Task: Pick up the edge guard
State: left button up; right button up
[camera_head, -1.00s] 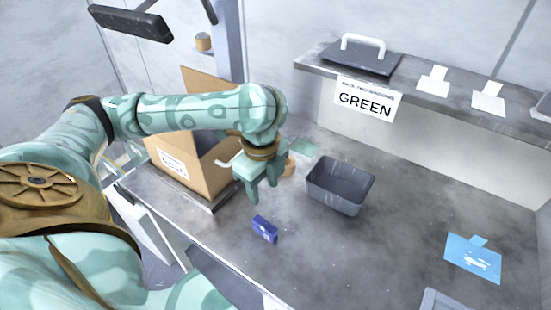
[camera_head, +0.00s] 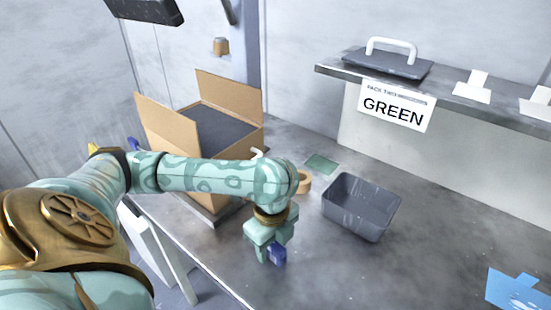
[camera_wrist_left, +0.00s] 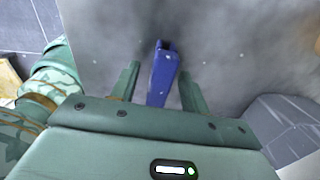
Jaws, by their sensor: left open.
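The blue piece, which I take for the edge guard (camera_head: 279,254), is on the grey table at the front, partly hidden by my left gripper (camera_head: 272,252) in the head view. In the left wrist view the blue edge guard (camera_wrist_left: 162,75) lies between the two fingers of my left gripper (camera_wrist_left: 160,82). The fingers are open, with a gap on both sides of it. My right gripper is not in view.
A grey bin (camera_head: 361,207) stands to the right of my left gripper. An open cardboard box (camera_head: 187,157) is behind my left arm. A tape roll (camera_head: 304,183) and a green sheet (camera_head: 322,164) lie behind. A shelf with a GREEN sign (camera_head: 395,107) is at the back.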

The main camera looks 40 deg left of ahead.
pick_arm(q)
jog(key=shift+f, duration=0.25)
jog(key=shift+c, duration=0.3)
grip_shut()
jog(key=shift+r, duration=0.1)
